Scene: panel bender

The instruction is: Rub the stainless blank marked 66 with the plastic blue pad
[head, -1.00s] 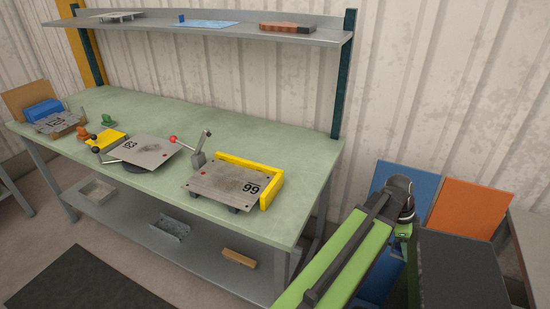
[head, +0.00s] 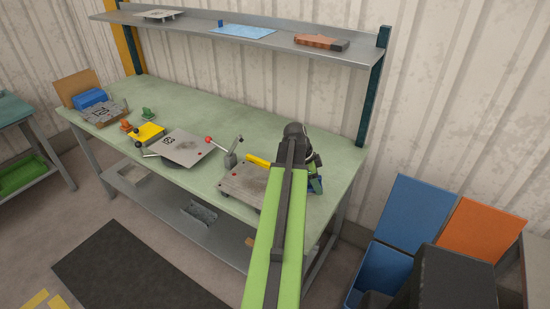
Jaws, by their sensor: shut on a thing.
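The stainless blank marked 66 (head: 238,184) lies flat at the bench's right end, with dark smudges on its face. My arm hides its right part and its number. A yellow stop bar (head: 258,161) shows along its back edge. My gripper (head: 316,183) is at the right of the blank, by the bench's right end, partly hidden behind my arm. It is shut on a small blue thing (head: 318,187), which looks like the blue pad. I cannot tell whether the pad touches anything.
Another marked plate (head: 182,149) lies further left. A shelf (head: 280,47) runs above the bench's back. Blue (head: 411,220) and orange (head: 478,232) panels stand at right.

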